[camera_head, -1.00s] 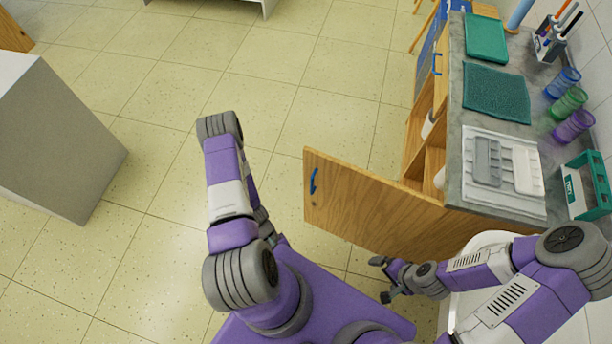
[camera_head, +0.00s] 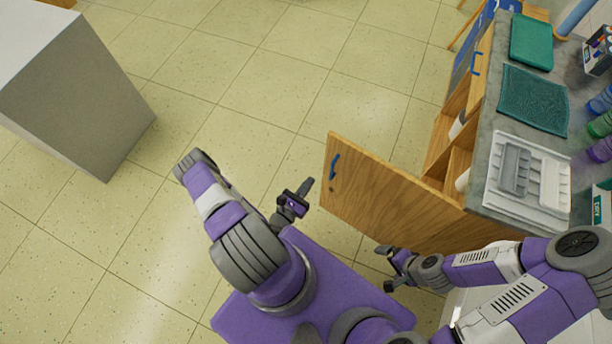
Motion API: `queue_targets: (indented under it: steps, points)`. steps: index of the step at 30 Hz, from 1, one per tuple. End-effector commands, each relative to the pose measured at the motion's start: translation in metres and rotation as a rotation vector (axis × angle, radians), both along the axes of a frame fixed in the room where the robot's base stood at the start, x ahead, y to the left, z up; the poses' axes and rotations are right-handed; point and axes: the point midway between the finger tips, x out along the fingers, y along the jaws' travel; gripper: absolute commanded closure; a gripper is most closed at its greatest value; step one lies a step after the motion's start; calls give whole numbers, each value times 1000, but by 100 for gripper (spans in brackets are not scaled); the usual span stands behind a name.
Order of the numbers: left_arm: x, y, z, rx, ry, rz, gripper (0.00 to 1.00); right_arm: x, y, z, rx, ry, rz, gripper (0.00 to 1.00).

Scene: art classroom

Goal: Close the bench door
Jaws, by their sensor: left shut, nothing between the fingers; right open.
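The bench door (camera_head: 385,192) is a wooden panel standing open, swung out from the bench (camera_head: 487,118) across the middle of the head view. Its blue handle (camera_head: 334,166) is near the door's free left edge. My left gripper (camera_head: 307,190) is shut and empty, just left of the door's free edge, with a small gap seen between them. My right gripper (camera_head: 384,268) is open and empty, below the door in the picture and close to its lower face. I cannot tell whether it touches the door.
The bench top holds teal mats (camera_head: 533,99), white paint trays (camera_head: 528,172) and coloured cups (camera_head: 600,122). Open shelves (camera_head: 452,150) show behind the door. A grey block-like cabinet (camera_head: 75,85) stands at the upper left. The tiled floor between is clear.

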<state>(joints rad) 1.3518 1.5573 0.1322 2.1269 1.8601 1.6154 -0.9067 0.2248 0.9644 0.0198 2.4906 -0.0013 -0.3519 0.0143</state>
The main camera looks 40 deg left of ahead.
Motion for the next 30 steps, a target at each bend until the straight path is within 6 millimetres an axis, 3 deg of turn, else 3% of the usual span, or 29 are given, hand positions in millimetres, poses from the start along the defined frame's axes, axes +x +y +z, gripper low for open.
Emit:
queue_targets:
  steps: [6,13,19,30]
  points:
    - [49,2,-1,2,-3,-4,100,0,0,-11,0,0,0,0]
    - [86,3,-1,0,-2,-4,100,0,0,-20,0,0,0,0]
    - [99,4,0,0,-1,-5,100,0,0,-23,0,0,0,0]
    - [101,4,0,0,0,-6,100,0,0,-22,0,0,0,0]
